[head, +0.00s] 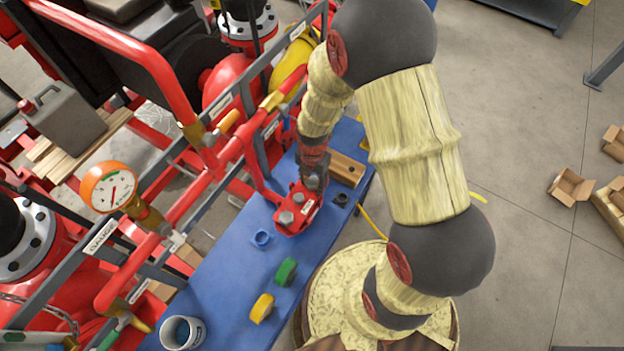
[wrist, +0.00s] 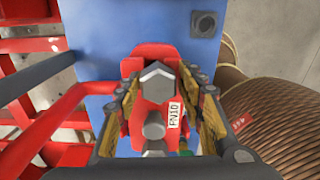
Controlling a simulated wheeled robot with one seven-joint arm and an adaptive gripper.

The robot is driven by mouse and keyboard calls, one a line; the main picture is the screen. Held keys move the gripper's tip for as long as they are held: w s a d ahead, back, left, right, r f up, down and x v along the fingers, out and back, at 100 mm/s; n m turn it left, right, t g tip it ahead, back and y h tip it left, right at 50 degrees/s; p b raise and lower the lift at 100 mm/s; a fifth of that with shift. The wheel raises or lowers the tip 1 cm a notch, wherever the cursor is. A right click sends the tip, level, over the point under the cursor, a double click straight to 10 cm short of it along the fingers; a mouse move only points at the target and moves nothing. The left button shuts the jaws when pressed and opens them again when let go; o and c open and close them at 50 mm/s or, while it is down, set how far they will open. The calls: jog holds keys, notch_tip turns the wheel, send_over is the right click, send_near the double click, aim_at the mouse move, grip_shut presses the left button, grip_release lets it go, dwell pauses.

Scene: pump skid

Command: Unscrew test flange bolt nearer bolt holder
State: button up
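The red test flange (head: 294,217) lies on the blue bench top, with grey hex bolts standing on it. In the wrist view the flange (wrist: 143,110) carries a white PN10 label. One large bolt head (wrist: 157,82) shows between my fingertips, and a second bolt (wrist: 154,130) shows below it. My gripper (head: 313,181) points down over the far end of the flange. In the wrist view my gripper (wrist: 158,82) is open, its yellow-padded fingers either side of the upper bolt with gaps visible. A small dark square socket (head: 341,200), possibly the bolt holder, sits right of the flange; it also shows in the wrist view (wrist: 205,24).
A wooden block (head: 346,169) lies beyond the flange. A blue ring (head: 261,239), green piece (head: 286,271), yellow piece (head: 262,308) and pale cup (head: 183,332) stand on the bench (head: 222,280). Red pipe rails (head: 205,185) run close along the left.

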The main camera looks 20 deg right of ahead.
jog(key=o, duration=0.3)
jog(key=shift+w, duration=0.1)
jog(key=shift+o, duration=0.2)
jog(key=shift+w+r, duration=0.15)
jog(key=shift+r, duration=0.4)
notch_tip(320, 180, up, 11)
jog(key=shift+o, duration=0.2)
jog(key=shift+f, duration=0.1)
